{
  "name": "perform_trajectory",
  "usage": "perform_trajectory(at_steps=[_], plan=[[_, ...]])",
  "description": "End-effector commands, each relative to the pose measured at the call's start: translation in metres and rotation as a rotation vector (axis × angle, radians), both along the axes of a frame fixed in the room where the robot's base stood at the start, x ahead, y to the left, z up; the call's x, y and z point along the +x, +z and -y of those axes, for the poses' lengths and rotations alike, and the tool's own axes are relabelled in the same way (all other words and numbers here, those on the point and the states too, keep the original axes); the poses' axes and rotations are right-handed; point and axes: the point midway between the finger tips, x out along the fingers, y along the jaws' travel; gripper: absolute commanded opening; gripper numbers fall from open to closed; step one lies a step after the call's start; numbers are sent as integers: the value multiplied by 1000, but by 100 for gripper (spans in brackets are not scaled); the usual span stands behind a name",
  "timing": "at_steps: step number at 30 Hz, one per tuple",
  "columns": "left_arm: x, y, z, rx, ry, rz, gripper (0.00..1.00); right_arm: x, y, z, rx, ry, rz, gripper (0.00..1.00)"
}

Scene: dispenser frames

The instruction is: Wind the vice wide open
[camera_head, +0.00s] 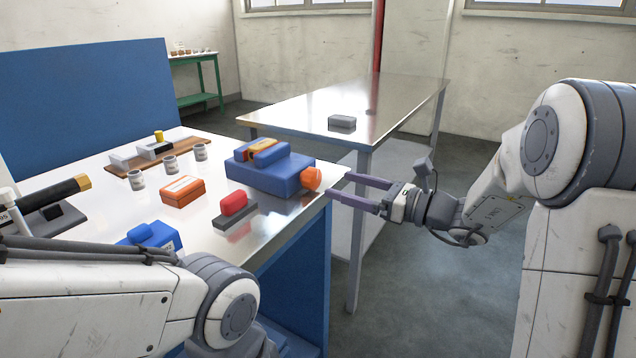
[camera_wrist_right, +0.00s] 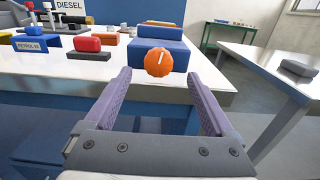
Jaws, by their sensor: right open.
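The blue vice (camera_head: 270,171) sits at the right end of the workbench. Its orange knob (camera_head: 311,179) faces right, over the bench edge. A yellow and red piece (camera_head: 264,149) shows in the top of the vice. In the right wrist view the vice (camera_wrist_right: 165,53) is straight ahead, with the orange knob (camera_wrist_right: 158,62) in front of it. My right gripper (camera_head: 338,187) is open and empty, just right of the knob and apart from it. The knob appears above and between its fingers (camera_wrist_right: 161,92). My left arm crosses the lower left; its gripper is out of view.
On the bench (camera_head: 289,216) are an orange box (camera_head: 182,190), a red-topped block (camera_head: 234,207), several small cups (camera_head: 170,163) and a blue container (camera_head: 152,236). A steel table (camera_head: 300,111) behind carries a grey box (camera_head: 341,122). Open floor lies right of the bench.

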Motion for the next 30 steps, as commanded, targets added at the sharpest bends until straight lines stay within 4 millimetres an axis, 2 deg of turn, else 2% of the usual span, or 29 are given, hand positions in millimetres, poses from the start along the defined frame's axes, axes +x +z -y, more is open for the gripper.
perform_trajectory(at_steps=[3,10,15,22,23,27,29,30], plan=[[0,-3,0,0,0,0,61,14,-2,-22,0,6,-1,89],[0,-6,0,0,0,0,61,33,-1,-49,-2,6,-1,89],[0,-6,0,0,0,0,61,38,-1,-57,-2,6,-1,89],[0,-6,0,0,0,0,61,39,-1,-57,-2,4,-2,89],[0,-6,0,0,0,0,61,39,-1,-57,-2,4,-2,85],[0,-6,0,0,0,0,61,39,-1,-57,-2,5,-2,31],[0,-6,0,0,0,0,61,39,-1,-57,-2,4,-2,8],[0,-6,0,0,0,0,61,39,-1,-57,-2,5,-2,3]])
